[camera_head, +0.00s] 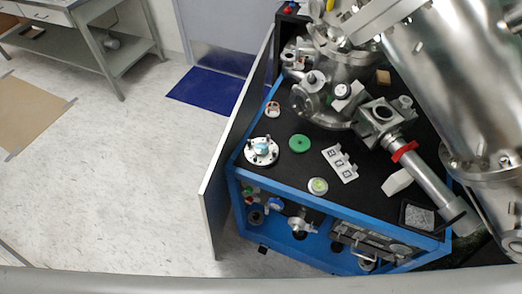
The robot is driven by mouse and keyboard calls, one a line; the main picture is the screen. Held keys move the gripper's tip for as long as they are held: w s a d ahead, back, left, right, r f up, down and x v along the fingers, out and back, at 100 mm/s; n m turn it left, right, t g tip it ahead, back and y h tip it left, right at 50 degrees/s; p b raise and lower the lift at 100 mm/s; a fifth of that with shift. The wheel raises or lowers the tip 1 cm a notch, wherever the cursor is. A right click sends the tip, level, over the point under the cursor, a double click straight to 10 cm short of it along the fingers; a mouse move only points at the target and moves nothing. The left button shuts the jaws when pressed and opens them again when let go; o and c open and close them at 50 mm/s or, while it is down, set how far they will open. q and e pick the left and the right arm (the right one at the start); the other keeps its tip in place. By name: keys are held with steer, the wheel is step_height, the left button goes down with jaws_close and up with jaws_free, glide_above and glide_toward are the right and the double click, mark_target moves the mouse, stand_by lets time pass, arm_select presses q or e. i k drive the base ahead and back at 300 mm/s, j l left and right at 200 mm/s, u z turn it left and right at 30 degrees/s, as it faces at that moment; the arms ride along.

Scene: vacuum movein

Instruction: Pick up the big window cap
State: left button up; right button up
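Several round parts lie on the black top of the blue-framed bench (340,200). A flat green disc (299,143) lies near the middle of its left half. To its left is a silver round flange (261,151) with a pale blue centre and small upright posts. A smaller pale disc with a yellow-green face (318,186) lies near the front edge. I cannot tell for certain which of these is the big window cap; the green disc is a plain, cap-like one. Neither of my grippers shows in the head view.
A large metal vacuum chamber (440,80) overhangs the bench's right side. A metal tube with a red band (404,151) and a white block with square marks (340,163) are near the discs. An upright panel (228,150) borders the left side. Open floor (110,190) lies left.

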mark_target(259, 147)
steer(key=k+l+u, duration=0.2)
steer(key=u, duration=0.3)
steer(key=k+l+u, duration=0.1)
steer(key=k+u, duration=0.5)
steer(key=u, duration=0.35)
